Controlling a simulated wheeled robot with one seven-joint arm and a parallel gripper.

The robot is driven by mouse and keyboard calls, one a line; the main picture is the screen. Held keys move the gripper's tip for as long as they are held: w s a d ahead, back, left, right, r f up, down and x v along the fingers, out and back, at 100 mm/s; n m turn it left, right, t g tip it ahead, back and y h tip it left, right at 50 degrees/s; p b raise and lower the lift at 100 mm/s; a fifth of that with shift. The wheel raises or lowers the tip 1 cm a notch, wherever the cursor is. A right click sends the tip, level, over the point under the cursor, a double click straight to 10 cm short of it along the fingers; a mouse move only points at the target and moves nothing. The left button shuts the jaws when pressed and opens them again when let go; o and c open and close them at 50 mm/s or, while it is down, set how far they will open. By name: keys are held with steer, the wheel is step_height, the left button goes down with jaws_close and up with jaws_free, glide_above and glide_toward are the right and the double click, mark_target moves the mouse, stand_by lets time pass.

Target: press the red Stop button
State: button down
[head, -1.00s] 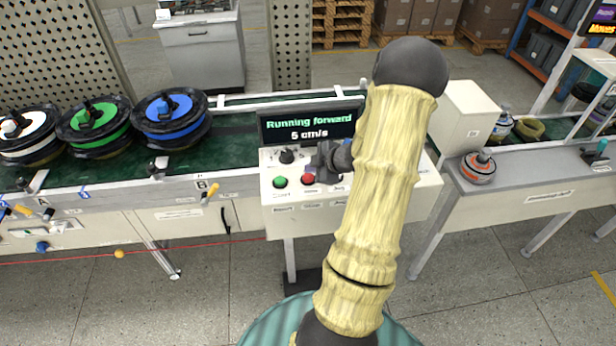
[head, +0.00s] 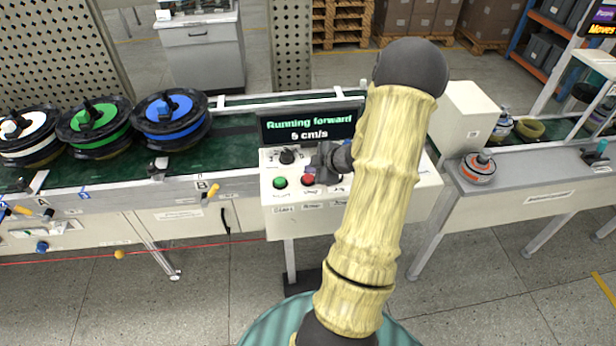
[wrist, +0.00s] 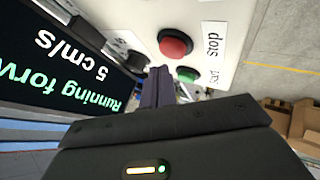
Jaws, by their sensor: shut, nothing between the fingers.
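The red Stop button (head: 308,179) sits on the white control panel (head: 400,200), right of the green button (head: 281,182). In the wrist view the red button (wrist: 175,43) shows clearly beside its "Stop" label (wrist: 213,41), with the green button (wrist: 187,75) near it. My gripper (head: 322,164) is at the panel, close to the red button. In the wrist view its shut, empty fingers (wrist: 158,80) lie near the red button's edge; I cannot tell whether they touch it. The display (head: 311,126) reads "Running forward 5 cm/s".
A black knob (head: 287,157) stands behind the buttons. The display rises at the panel's back edge. Spools with white, green and blue hubs (head: 170,108) sit on the conveyor to the left. A white box (head: 469,118) stands to the right.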

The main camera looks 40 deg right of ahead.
mark_target(311, 179)
steer(key=shift+f, duration=0.15)
stand_by(0.5)
steer(key=shift+f, duration=0.3)
steer(key=shift+f+b, duration=0.55)
steer(key=shift+b, duration=0.05)
stand_by(0.8)
stand_by(0.3)
steer(key=shift+r+p, duration=1)
step_height(311, 179, up, 5)
steer(key=p, duration=0.5)
stand_by(0.3)
